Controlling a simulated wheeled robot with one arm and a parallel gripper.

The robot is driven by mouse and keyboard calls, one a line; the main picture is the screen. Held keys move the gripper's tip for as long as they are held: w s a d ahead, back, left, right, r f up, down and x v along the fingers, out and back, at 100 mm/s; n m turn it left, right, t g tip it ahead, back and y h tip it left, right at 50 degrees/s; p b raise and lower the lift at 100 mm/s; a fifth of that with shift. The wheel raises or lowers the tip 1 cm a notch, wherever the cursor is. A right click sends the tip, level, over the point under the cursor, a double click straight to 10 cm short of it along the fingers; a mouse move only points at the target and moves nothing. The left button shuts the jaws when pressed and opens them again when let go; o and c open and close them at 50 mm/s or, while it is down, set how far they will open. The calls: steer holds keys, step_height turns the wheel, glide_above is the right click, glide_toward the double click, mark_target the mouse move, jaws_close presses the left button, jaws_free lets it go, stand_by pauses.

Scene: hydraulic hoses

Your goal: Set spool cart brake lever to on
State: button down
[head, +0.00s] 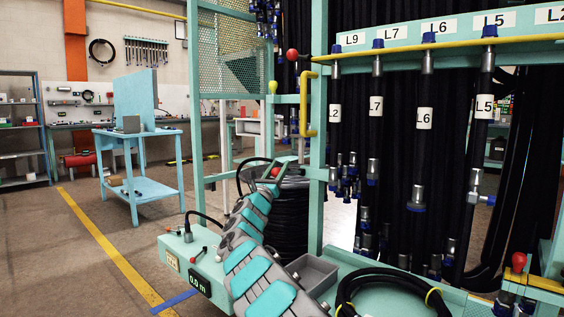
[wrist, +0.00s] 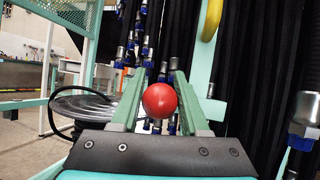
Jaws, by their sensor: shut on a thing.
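A red ball knob (wrist: 161,100), seemingly the end of the spool cart brake lever, sits between the two green fingers of my gripper (wrist: 157,80) in the wrist view. In the head view the knob (head: 276,171) shows small between the fingers of my gripper (head: 280,165). My gripper is shut on it. The lever's shaft is hidden behind the knob and my gripper, so its angle cannot be told. Behind it is a dark wound spool (head: 287,215); its pale disc (wrist: 85,108) shows at the left in the wrist view.
A teal box (head: 178,262) with a 0.0 m display stands beside my arm. A hose rack (head: 318,130) with hanging black hoses and a yellow handle (head: 309,104) rises close on the right. A grey tray (head: 314,272) and coiled hose (head: 392,284) lie below. Open floor is at the left.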

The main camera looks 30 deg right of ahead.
steer(key=shift+a+f, duration=0.4)
steer(key=shift+f, duration=0.15)
steer(key=shift+a+f, duration=0.1)
steer(key=shift+a, duration=0.05)
steer(key=c, duration=0.6)
jaws_free()
steer(key=shift+w+a, duration=0.1)
steer(key=shift+a, duration=0.05)
steer(key=shift+o, duration=0.8)
steer(key=shift+d, duration=0.2)
